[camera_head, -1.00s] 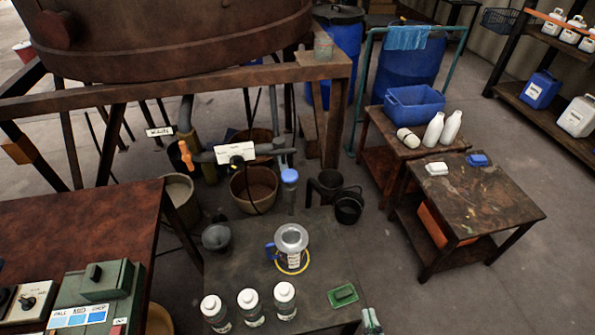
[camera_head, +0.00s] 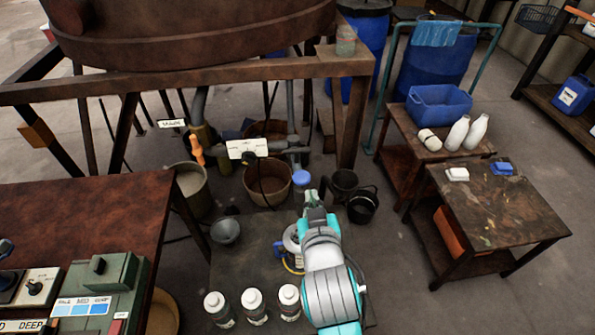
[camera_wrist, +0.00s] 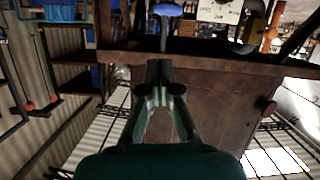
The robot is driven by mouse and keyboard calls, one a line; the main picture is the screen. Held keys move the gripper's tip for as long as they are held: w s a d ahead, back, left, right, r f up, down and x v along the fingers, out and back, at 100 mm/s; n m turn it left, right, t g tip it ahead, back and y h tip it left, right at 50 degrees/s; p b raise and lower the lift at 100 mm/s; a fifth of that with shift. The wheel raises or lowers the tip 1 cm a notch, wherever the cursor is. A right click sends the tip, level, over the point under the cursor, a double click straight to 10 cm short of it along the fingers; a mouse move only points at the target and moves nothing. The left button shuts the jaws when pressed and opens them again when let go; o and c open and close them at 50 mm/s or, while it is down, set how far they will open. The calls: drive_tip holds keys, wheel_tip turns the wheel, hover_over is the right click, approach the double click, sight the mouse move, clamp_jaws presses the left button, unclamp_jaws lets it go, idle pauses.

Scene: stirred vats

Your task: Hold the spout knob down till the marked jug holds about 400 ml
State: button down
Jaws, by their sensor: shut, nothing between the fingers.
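The blue spout knob (camera_head: 302,178) stands on a grey upright at the end of the pipe. It also shows at the top edge of the wrist view (camera_wrist: 166,10). My gripper (camera_head: 312,194) is shut and empty, just in front of the knob in the head view. In the wrist view its closed fingertips (camera_wrist: 160,92) show apart from the knob. The marked jug (camera_head: 291,240), with a metal funnel-like top and a yellow ring at its base, stands on the dark table. My arm hides its right side, and its liquid level cannot be seen.
Several white-capped bottles (camera_head: 253,303) stand at the table's front. A grey funnel-like vessel (camera_head: 225,231) is left of the jug. The pipe with a white label (camera_head: 247,149) and an orange handle (camera_head: 196,150) runs behind. Black buckets (camera_head: 362,206) stand right of the knob.

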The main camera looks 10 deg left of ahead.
drive_tip(key=shift+w+a+r, duration=0.35)
drive_tip(key=shift+a+r, duration=0.2)
drive_tip(key=shift+r, duration=0.05)
drive_tip(key=shift+w+a+r, duration=0.35)
drive_tip(key=shift+a+r, duration=0.15)
drive_tip(key=shift+r, duration=0.1)
hover_over(301, 182)
drive_tip(key=f, duration=0.3)
drive_tip(key=shift+w+a+f, duration=0.1)
drive_tip(key=shift+w+a, duration=0.15)
drive_tip(key=shift+a, duration=0.1)
drive_tip(key=shift+s+d+f, duration=0.1)
drive_tip(key=shift+f, duration=0.55)
drive_tip(key=shift+s+d+f, duration=0.1)
drive_tip(key=shift+f, duration=0.5)
drive_tip(key=shift+d+f, duration=0.1)
drive_tip(key=shift+f, duration=0.55)
